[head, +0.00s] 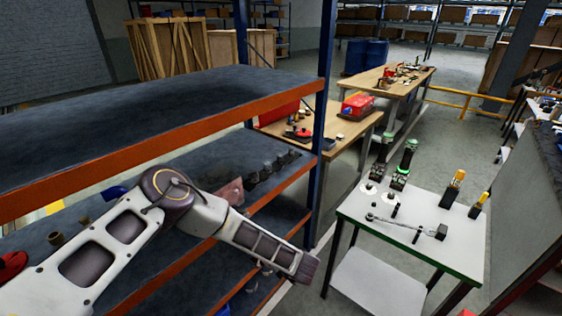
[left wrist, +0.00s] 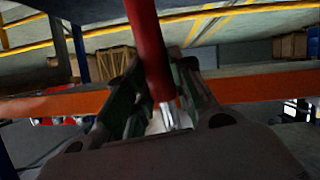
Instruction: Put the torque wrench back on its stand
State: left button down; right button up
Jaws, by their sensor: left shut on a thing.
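In the left wrist view my left gripper (left wrist: 163,105) is shut on a red rod (left wrist: 147,45) with a silver end (left wrist: 172,116). The rod runs between the dark fingers and out of the top of the picture, so its full shape is hidden. In the head view my left arm reaches over the shelf, and its fingers do not show clearly. A long silver wrench-like tool (head: 398,224) lies on the white table (head: 350,203) with a green edge, beside a black block (head: 441,232). I cannot tell which of the two is the torque wrench. My right gripper is not in view.
A blue rack with orange beams (head: 130,152) fills the left, with small parts on its lower shelf. Black tools with yellow handles (head: 455,185) and green-topped tools (head: 406,160) stand on the white table. Wooden workbenches (head: 335,145) stand behind. Floor is open between rack and white table.

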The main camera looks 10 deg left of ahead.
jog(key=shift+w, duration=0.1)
pick_arm(q)
jog(key=shift+d+f+t, duration=0.15)
jog(key=shift+t, duration=0.15)
jog(key=s+d+r+m+t+h, duration=0.1)
jog(key=s+d+m+t+h, duration=0.55)
jog(key=s, duration=0.65)
jog(key=w+r+g, duration=0.1)
jog(key=w+r, duration=0.2)
jog(key=r, duration=1)
jog(key=w+d+r+g, duration=0.1)
jog(key=w+r, duration=0.3)
jog(key=r, duration=0.9)
jog(key=shift+r, duration=0.35)
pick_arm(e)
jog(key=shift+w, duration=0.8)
